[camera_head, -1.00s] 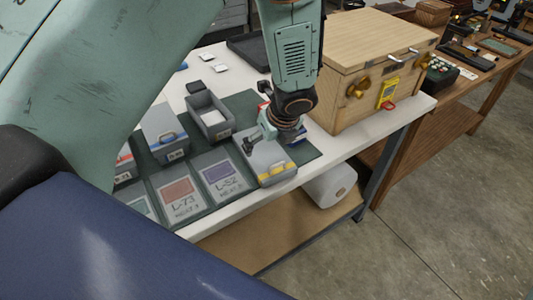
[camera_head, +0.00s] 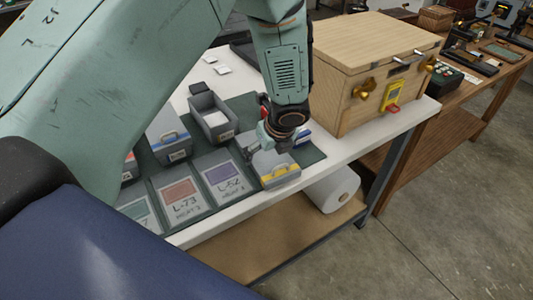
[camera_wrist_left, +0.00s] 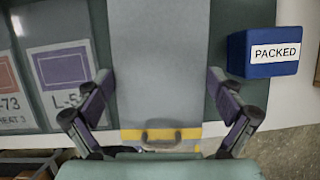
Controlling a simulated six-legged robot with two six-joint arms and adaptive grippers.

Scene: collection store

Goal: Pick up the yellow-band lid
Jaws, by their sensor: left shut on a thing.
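The yellow-band lid (camera_head: 283,174) is grey with a yellow band and a small handle at its near end. It is at the front right of the dark green mat (camera_head: 312,155), right of the L-52 card (camera_head: 226,177). My left gripper (camera_head: 273,143) is over it from above and hides its far part. In the left wrist view the lid (camera_wrist_left: 160,60) fills the space between the two fingers of my left gripper (camera_wrist_left: 160,103), which is shut on it. Whether it is clear of what lies under it I cannot tell. My right gripper is not in view.
A blue PACKED block (camera_wrist_left: 264,52) is close right of the gripper. A wooden chest (camera_head: 365,75) stands beyond it on the white table. A grey open box (camera_head: 212,118) and a blue-band box (camera_head: 168,135) stand left. A white roll (camera_head: 332,190) is on the lower shelf.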

